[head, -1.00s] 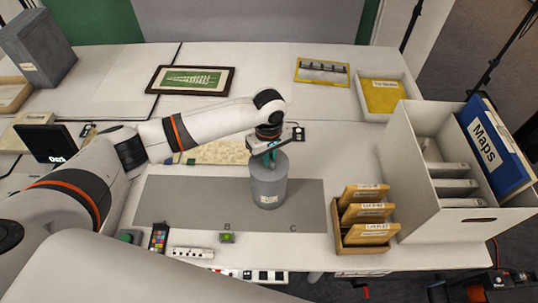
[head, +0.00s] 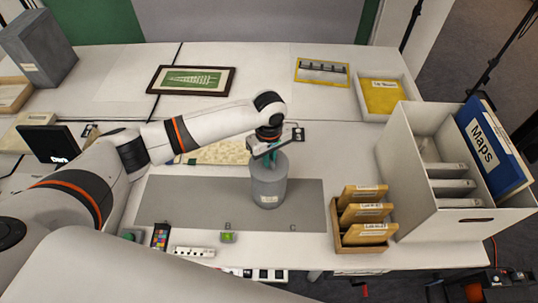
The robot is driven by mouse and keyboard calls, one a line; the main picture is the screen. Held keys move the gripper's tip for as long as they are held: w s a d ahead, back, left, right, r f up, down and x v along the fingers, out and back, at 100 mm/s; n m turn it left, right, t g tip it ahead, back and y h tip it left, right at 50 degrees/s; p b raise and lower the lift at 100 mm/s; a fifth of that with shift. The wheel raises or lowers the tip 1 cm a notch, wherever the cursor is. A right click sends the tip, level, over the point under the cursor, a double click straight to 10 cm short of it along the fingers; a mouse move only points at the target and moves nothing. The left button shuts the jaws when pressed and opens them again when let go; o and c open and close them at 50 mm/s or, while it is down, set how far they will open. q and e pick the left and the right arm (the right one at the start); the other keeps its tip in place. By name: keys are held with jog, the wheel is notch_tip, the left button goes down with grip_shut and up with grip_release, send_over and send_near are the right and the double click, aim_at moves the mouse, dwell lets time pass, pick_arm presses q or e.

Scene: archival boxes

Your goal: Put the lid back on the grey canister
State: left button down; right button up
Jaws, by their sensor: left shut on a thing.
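The grey canister (head: 268,188) stands upright on the grey mat (head: 190,200), near the letter C, with a small pale label low on its front. My left gripper (head: 270,158) comes down from above onto the top of the canister. Its greenish fingers are shut on the lid (head: 268,168), which is grey like the canister and sits at its mouth. The fingers partly hide the lid, and I cannot tell whether it is fully seated or slightly raised. My right gripper is not in view.
A white box with a blue Maps binder (head: 490,150) and a small box of yellow envelopes (head: 365,235) stand to the right. A framed picture (head: 191,80) and a yellow-lined tray (head: 385,95) lie behind. A power strip (head: 194,252) and colour chart (head: 160,236) lie in front.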

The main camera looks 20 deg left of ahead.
pick_arm(q)
jog(key=shift+f+p, duration=0.2)
jog(key=shift+p, duration=0.3)
dwell(0.9)
jog(key=shift+p, duration=0.6)
dwell(0.3)
jog(key=c, duration=0.9)
grip_release()
jog(key=shift+r, duration=0.1)
notch_tip(320, 180, up, 5)
jog(key=p, duration=0.5)
jog(key=shift+p, duration=0.3)
jog(key=shift+r, duration=0.9)
